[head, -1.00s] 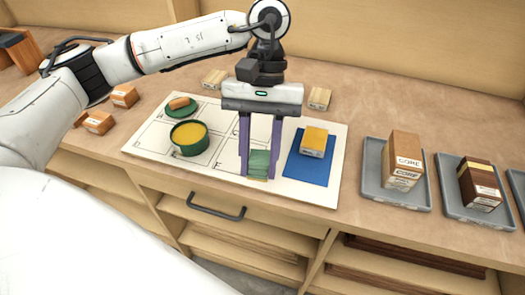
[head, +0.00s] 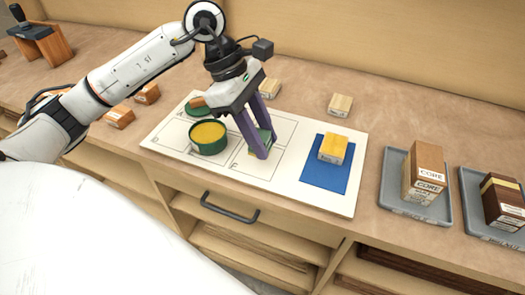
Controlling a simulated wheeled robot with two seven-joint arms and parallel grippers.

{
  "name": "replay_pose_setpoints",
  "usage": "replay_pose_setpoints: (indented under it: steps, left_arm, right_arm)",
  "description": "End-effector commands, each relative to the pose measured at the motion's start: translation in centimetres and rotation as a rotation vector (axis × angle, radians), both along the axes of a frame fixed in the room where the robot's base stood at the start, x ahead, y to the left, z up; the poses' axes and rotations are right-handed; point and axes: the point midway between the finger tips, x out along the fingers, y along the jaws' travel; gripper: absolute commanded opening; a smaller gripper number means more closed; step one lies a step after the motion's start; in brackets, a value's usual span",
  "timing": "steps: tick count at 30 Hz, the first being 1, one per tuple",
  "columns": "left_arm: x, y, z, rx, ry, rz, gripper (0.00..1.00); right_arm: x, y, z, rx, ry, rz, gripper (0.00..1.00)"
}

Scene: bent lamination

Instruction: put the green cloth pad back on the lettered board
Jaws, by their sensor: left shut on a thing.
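The green cloth pad (head: 262,140) is between the purple fingers of my left gripper (head: 262,151), which is shut on it. The pad is at the lettered board (head: 335,205), over its front middle cells, right of the green pot; I cannot tell whether it touches the board. The fingers hide part of the pad. The white board lies flat on the bench, with printed cells and letters. My right gripper is not in view.
On the board are a green pot with yellow content (head: 208,134), a brush-like item on a green disc (head: 197,103), and a yellow block (head: 333,148) on a blue sheet (head: 324,176). Grey trays (head: 398,201) with blocks stand right. Small wood blocks lie behind and left.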

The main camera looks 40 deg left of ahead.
Motion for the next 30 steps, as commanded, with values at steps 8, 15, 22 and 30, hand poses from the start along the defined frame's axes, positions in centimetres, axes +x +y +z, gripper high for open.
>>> replay_pose_setpoints:
  steps: [8,15,22,30]
  left_arm:
    - [0.0,0.0,-3.7,-0.002,0.003,0.001,0.13]
    - [0.0,0.0,-4.4,-0.001,-0.001,-0.002,0.13]
    - [0.0,0.0,-4.9,-0.001,0.0,-0.002,0.13]
    - [0.0,0.0,-4.7,-0.001,0.0,-0.002,0.49]
  right_arm:
    - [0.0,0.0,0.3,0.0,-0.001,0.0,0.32]
    - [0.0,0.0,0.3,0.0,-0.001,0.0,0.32]
    - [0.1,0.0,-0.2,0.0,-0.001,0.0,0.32]
    - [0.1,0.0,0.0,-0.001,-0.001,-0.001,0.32]
